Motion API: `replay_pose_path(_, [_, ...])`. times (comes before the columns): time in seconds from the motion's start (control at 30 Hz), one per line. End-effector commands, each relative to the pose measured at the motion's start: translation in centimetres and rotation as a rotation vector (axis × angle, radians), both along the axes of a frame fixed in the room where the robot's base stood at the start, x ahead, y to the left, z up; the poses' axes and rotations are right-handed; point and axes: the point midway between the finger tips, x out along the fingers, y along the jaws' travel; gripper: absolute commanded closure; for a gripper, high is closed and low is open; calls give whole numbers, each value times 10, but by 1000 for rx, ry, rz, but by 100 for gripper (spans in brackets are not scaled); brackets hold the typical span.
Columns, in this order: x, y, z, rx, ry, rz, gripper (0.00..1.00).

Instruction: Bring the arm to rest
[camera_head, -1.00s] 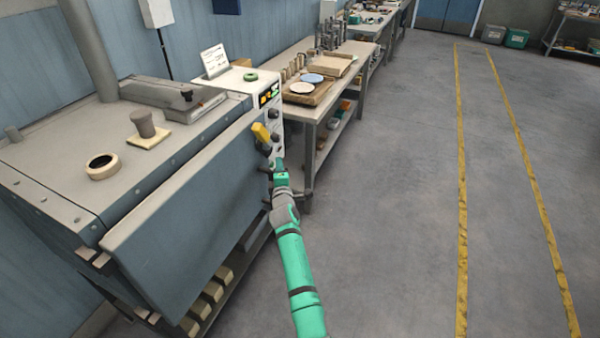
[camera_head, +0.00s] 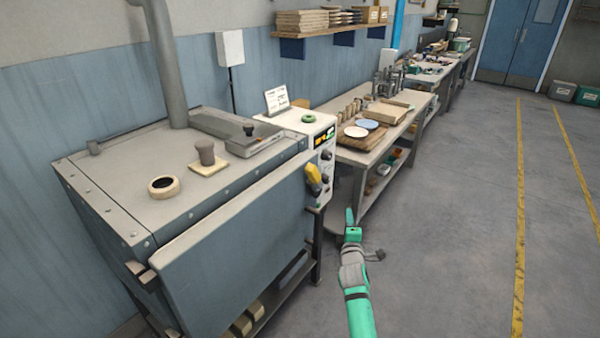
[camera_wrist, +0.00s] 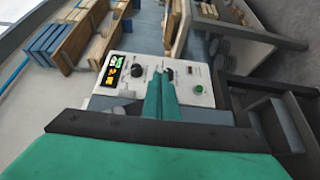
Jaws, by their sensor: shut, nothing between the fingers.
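My gripper (camera_head: 350,217) is shut and empty, with its green fingers together and pointing up and away from me. In the head view it is in open air to the right of the dryer's control panel, over the floor near the bench leg. The dryer (camera_head: 200,220) is a grey-blue metal box with its front panel tilted outward at the top. In the wrist view the shut fingers (camera_wrist: 166,82) appear in front of the white control panel (camera_wrist: 128,78), which has a lit display and dark knobs. I see no contact with the panel.
The floor (camera_head: 450,220) to the right is clear, with yellow lines.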

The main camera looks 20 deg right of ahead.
Motion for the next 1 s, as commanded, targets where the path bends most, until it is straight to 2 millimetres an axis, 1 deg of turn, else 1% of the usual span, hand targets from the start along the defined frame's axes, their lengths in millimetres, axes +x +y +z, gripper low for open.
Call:
replay_pose_path(0.07, [0, 1, 0, 2, -1, 1, 100])
replay_pose_path(0.17, [0, 14, -8, 27, -9, 11, 100])
replay_pose_path(0.27, [-2, 46, -22, 92, -37, 38, 100])
replay_pose_path(0.3, [-4, 65, -30, 129, -52, 52, 100])
replay_pose_path(0.37, [-10, 94, -43, 194, -75, 73, 100])
replay_pose_path(0.4, [-14, 115, -52, 241, -92, 87, 100])
replay_pose_path(0.47, [-23, 143, -63, 308, -117, 105, 100])
replay_pose_path(0.5, [-30, 161, -71, 353, -131, 115, 100])
replay_pose_path(0.57, [-42, 187, -82, 419, -152, 129, 100])
replay_pose_path(0.6, [-50, 204, -89, 462, -164, 139, 100])
replay_pose_path(0.67, [-63, 229, -98, 526, -181, 150, 100])
replay_pose_path(0.7, [-74, 244, -104, 568, -191, 156, 100])
replay_pose_path(0.77, [-89, 266, -113, 629, -207, 165, 100])
replay_pose_path(0.8, [-101, 280, -118, 671, -215, 169, 100])
replay_pose_path(0.87, [-119, 300, -126, 730, -226, 175, 100])
replay_pose_path(0.9, [-131, 312, -131, 769, -233, 176, 100])
replay_pose_path(0.97, [-151, 330, -137, 825, -242, 180, 100])
replay_pose_path(1.0, [-164, 342, -141, 862, -246, 182, 100])
